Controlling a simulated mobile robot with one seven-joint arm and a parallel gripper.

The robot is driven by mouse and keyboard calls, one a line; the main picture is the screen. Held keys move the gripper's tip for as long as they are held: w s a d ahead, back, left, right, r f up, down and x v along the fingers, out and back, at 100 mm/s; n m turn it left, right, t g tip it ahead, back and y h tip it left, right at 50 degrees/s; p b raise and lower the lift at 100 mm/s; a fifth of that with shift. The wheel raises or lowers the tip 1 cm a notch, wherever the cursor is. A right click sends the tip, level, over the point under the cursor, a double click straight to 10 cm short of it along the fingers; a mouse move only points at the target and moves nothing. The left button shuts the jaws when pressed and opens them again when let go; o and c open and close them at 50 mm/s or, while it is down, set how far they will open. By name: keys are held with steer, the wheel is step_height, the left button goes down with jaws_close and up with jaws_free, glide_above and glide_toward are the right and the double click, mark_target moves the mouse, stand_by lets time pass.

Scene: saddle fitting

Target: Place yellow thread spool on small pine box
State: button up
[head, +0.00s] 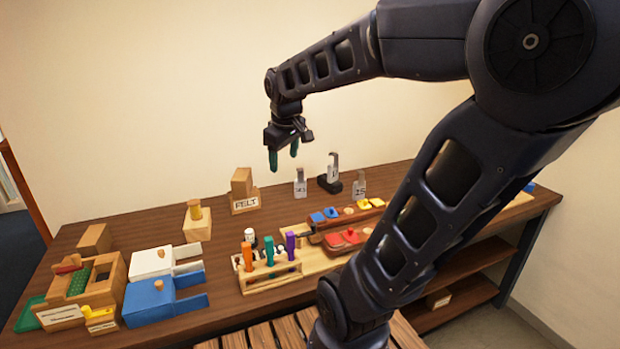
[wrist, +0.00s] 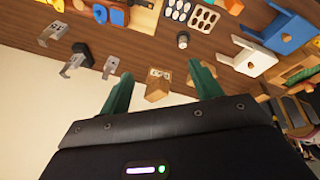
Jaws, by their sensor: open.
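The yellow thread spool (head: 195,212) stands upright on a small pale pine box (head: 198,231), left of the middle of the bench in the head view. In the wrist view the box is partly hidden behind my right-hand finger, and I cannot make out the spool clearly there. My gripper (head: 283,157) is open and empty, with green fingers pointing down, high above the back of the bench. It is up and to the right of the spool, well apart from it. The gripper (wrist: 160,75) also shows in the wrist view, with nothing between its fingers.
A block marked FELT (head: 245,202) stands right of the spool. Metal tools stand at the back, and a rack with coloured handles (head: 270,273) stands in front. Bare wood surrounds the pine box.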

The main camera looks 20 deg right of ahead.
steer(key=s+d+f+m+t, duration=0.1)
steer(key=s+d+f+m, duration=0.1)
steer(key=s+m, duration=0.4)
steer(key=s+d, duration=0.1)
steer(key=s, duration=0.2)
steer(key=shift+s+d+f, duration=0.25)
steer(key=shift+d+f, duration=0.05)
steer(key=shift+f, duration=0.1)
